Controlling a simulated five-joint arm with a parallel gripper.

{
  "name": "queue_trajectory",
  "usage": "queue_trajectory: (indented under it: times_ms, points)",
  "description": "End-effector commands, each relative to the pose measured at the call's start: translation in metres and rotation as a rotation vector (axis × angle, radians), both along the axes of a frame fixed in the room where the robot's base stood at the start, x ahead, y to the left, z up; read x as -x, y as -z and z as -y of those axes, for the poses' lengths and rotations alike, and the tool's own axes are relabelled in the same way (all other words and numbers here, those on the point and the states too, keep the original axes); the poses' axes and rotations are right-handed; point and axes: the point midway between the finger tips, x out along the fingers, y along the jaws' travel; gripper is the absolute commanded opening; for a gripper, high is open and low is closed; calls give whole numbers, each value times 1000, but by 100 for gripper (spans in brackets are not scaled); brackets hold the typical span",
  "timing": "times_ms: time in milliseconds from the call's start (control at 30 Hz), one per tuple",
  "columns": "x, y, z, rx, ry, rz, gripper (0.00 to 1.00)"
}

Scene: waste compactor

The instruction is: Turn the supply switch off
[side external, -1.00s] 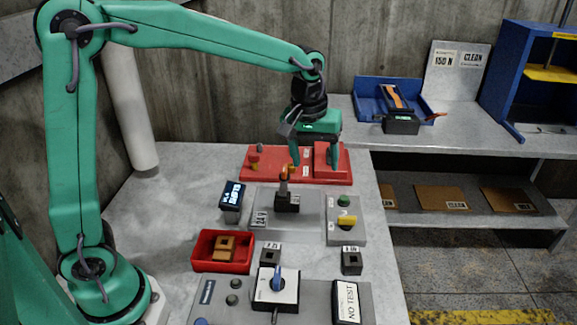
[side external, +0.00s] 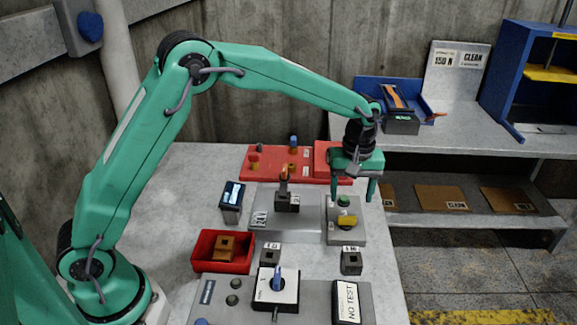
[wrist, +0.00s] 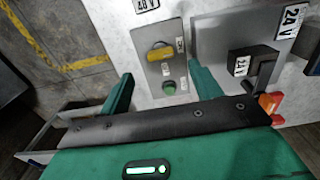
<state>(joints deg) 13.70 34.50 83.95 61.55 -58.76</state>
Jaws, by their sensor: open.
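A small grey panel (side external: 357,232) carries a yellow knob (side external: 347,220) and a green button (side external: 344,200); both also show in the wrist view, the yellow knob (wrist: 160,55) beyond the green button (wrist: 169,88). My gripper (side external: 354,190) is open and empty, fingers pointing down above the far part of this panel. In the wrist view my gripper (wrist: 164,84) has a finger on each side of the green button. A rotary switch with a blue handle (side external: 277,279) on a white plate stands on the front panel, apart from my gripper. I cannot tell which control is the supply switch.
A red board (side external: 262,176) lies behind. A red bin (side external: 207,262) with a brown block and a NO TEST sign (side external: 346,302) are nearer the camera.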

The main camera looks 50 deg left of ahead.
Motion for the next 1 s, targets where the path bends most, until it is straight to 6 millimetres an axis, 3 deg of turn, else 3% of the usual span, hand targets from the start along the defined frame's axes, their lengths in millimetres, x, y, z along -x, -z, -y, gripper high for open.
queue_trajectory:
  times_ms: [633, 1000]
  points:
    - [0, 65, 0, -1, 1, -2, 64]
    - [0, 76, 0, 0, 1, 0, 64]
